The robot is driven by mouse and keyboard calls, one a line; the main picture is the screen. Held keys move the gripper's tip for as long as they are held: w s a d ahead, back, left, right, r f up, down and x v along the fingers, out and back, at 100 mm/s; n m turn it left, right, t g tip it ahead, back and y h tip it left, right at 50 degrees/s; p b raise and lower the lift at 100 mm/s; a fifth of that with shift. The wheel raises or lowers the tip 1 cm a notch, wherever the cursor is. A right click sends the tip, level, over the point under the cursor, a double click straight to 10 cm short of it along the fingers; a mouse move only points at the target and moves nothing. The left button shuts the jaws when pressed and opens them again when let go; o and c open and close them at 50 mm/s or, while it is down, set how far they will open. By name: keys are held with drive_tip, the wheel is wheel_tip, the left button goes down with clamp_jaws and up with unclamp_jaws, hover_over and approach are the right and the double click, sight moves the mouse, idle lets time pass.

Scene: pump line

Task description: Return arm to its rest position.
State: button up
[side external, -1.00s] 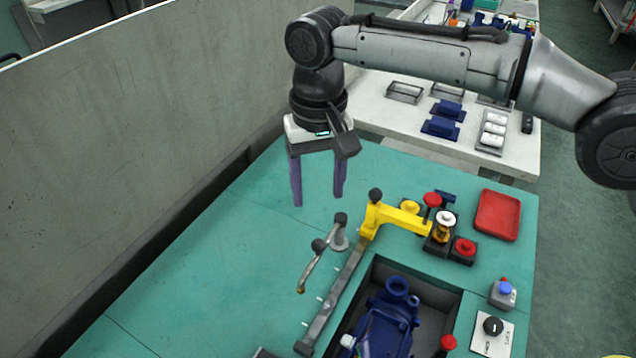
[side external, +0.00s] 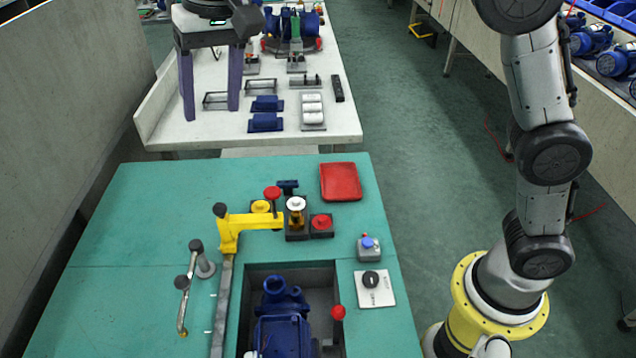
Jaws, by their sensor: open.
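My gripper (side external: 210,108) is at the upper left of the side external view. Its two purple fingers point down and stand wide apart, with nothing between them. It is raised and appears in front of the white table at the back; its exact height cannot be told. My arm rises from the yellow base at the lower right and runs out of the top of the picture. The upper part of the gripper is cut by the top edge.
The teal bench (side external: 135,215) holds a yellow clamp arm (side external: 232,230), a red tray (side external: 340,182), a blue pump (side external: 283,325) in a dark recess, a knob panel (side external: 374,289) and a button box (side external: 369,248). The white table (side external: 185,132) holds blue blocks.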

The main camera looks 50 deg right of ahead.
drive_tip(key=s+d+r+m+t, duration=0.1)
drive_tip(key=s+d+r+t, duration=0.25)
drive_tip(key=s+d, duration=1.3)
drive_tip(key=s+d+f+n+h, duration=0.1)
drive_tip(key=s+d+f+n, duration=0.2)
drive_tip(key=s+d+f, duration=0.3)
drive_tip(key=s+f, duration=0.4)
drive_tip(key=f, duration=0.4)
drive_tip(key=shift+d+n, duration=0.2)
drive_tip(key=shift+n, duration=0.2)
drive_tip(key=shift+r, duration=0.1)
